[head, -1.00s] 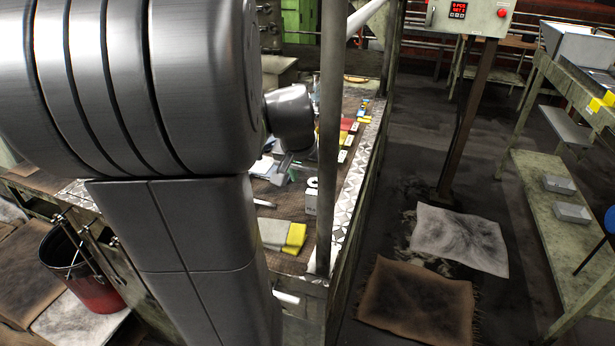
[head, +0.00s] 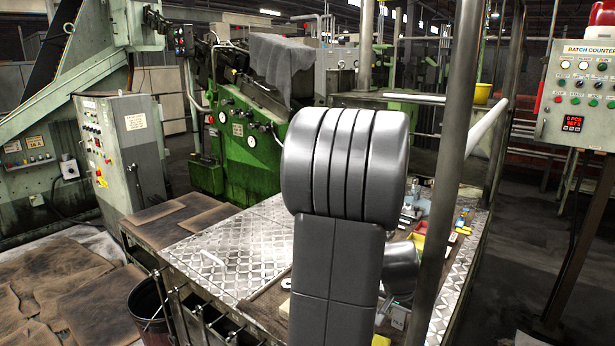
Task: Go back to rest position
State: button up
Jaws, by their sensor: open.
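My arm's large grey joint and upper link fill the middle of the head view, and a further round link of mine shows just right of them. My gripper is not visible; its end of the arm is hidden behind or below these links. The workbench (head: 240,255) with a diamond-plate top stands under and behind my arm. Small items, among them a red bin (head: 421,227) and a yellow piece (head: 464,231), lie on its right part. My links hide much of the bench's middle.
A metal post (head: 458,150) rises close to the right of my arm. A batch counter box (head: 585,95) stands at the far right. A green machine (head: 240,140) is behind the bench. A dark bucket (head: 150,308) stands at the lower left.

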jog(key=shift+d+f, duration=0.1)
jog(key=shift+f, duration=0.4)
jog(key=shift+w+r, duration=0.1)
jog(key=shift+r, duration=0.1)
